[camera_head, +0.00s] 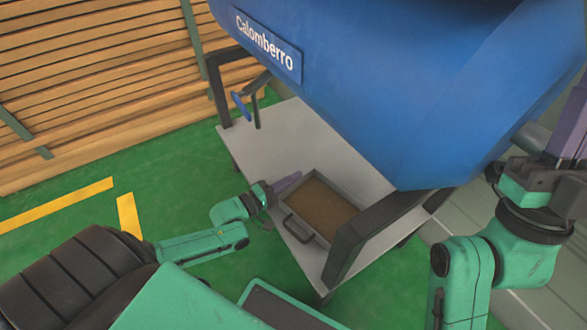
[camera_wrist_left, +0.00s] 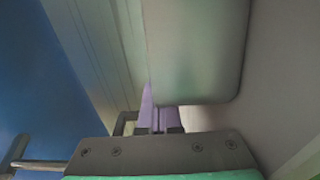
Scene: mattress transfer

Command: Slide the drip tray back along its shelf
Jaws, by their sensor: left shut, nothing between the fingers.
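The drip tray (camera_head: 319,236) is a dark shallow rectangular pan with brown contents, on a light grey shelf (camera_head: 262,136) under a blue tank. Its bar handle (camera_head: 297,229) is on the end facing me. My left gripper (camera_head: 296,178) is shut and empty, its purple fingertips close to the tray's left edge; I cannot tell whether they touch. The shut purple fingers also show in the left wrist view (camera_wrist_left: 158,118), beside a pale rounded panel (camera_wrist_left: 195,50) I cannot identify. My right gripper (camera_head: 568,125) is partly cut off at the right edge, its fingers unclear.
The blue tank (camera_head: 400,80) marked "Calomberro" hangs low over the shelf's back. A dark frame bar (camera_head: 372,232) stands right of the tray, and another dark frame (camera_head: 216,88) at the shelf's far left. Left of the tray the shelf is bare. Stacked planks (camera_head: 90,80) lie behind.

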